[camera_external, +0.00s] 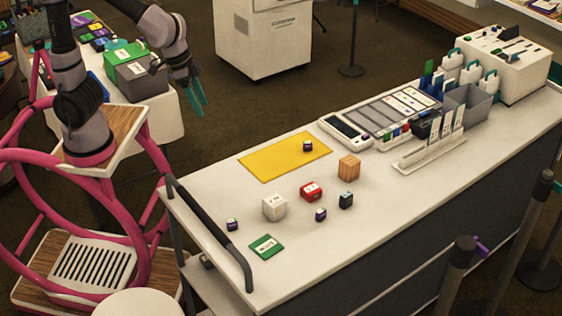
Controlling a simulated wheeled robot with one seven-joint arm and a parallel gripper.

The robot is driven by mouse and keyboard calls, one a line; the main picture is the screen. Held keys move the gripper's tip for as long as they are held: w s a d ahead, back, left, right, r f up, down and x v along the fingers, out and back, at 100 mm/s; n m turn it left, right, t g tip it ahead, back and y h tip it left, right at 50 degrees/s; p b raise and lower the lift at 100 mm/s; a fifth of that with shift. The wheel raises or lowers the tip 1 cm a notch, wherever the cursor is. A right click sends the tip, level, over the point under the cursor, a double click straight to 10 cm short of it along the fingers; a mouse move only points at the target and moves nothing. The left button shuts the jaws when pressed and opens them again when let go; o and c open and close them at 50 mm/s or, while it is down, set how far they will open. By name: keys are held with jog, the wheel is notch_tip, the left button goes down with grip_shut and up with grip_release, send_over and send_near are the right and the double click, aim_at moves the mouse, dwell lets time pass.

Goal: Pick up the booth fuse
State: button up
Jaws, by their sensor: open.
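My gripper (197,106), with teal fingers, is open and empty. It hangs in the air left of the white counter (345,240), above and behind its left end. No object is clearly readable as the booth fuse. Small dark cubes with purple sides stand on the counter: one on the yellow mat (262,166), one at the front left (232,224), and one near the middle (320,214). A black block (346,199) stands right of the middle one. A red block (311,190) with a white label lies behind them. My gripper touches none of these.
A white cube (274,207), a wooden block (349,167) and a green card (266,247) are also on the counter. A black handrail (209,229) edges its left end. Trays, a card rack (430,150) and a grey bin (467,105) fill the right. The front middle is clear.

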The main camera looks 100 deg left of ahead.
jog(key=w+d+f+n+g, duration=0.1)
jog(key=w+d+f+n, duration=0.2)
jog(key=f, duration=0.4)
jog(key=w+d+f+n+g, duration=0.1)
jog(key=w+d+f+g, duration=0.2)
jog(key=f, duration=0.4)
jog(key=n, duration=0.2)
send_over(232, 221)
notch_tip(232, 221, down, 15)
jog(key=shift+s+a+f, duration=0.1)
jog(key=shift+a+f, duration=0.05)
jog(key=shift+f, duration=0.05)
notch_tip(232, 221, down, 6)
jog(key=shift+r, duration=0.15)
grip_shut()
